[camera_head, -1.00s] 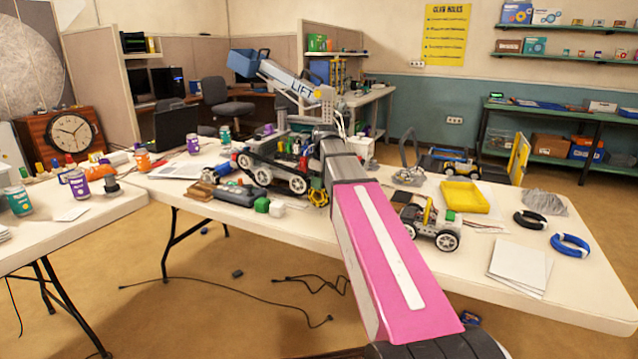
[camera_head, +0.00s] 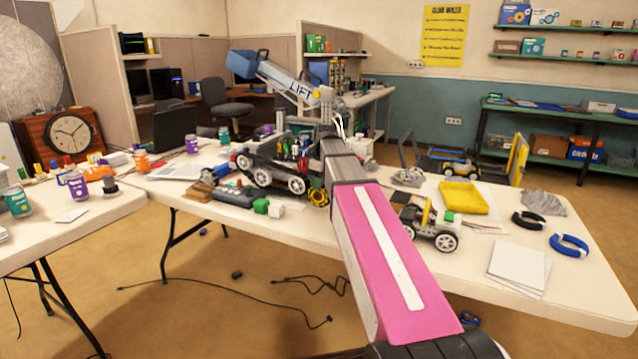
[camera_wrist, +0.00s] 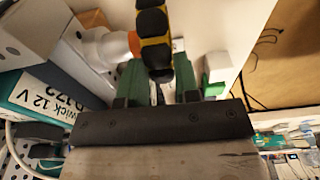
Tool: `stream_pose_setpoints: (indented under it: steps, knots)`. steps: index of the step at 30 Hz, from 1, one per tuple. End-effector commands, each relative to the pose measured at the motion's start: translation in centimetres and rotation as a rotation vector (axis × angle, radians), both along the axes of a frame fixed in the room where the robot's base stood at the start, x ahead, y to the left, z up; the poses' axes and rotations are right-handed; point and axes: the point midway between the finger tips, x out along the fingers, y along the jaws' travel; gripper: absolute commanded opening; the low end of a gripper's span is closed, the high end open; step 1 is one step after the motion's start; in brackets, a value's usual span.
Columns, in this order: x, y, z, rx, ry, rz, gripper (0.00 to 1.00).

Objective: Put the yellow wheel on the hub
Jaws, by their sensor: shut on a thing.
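The yellow wheel (camera_head: 318,197), with a black tyre, is at the right end of the robot with the LIFT arm (camera_head: 268,172), above the table. In the wrist view the wheel (camera_wrist: 155,40) is seen edge-on between the two green fingers of my gripper (camera_wrist: 158,84), which is shut on it. In the head view my arm hides most of the gripper. I cannot make out the hub clearly. A white part with an orange ring (camera_wrist: 108,46) is left of the wheel in the wrist view; I cannot tell whether they touch.
A green cube (camera_head: 261,205) and a white cube (camera_head: 277,210) lie on the table (camera_head: 330,232), left of the wheel.

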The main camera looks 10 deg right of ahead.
Motion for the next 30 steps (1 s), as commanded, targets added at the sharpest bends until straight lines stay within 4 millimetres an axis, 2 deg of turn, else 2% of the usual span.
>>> stream_pose_setpoints:
  steps: [30]
  knots:
    - [1.3,-1.0,0.0,0.000,0.000,0.000,0.07]
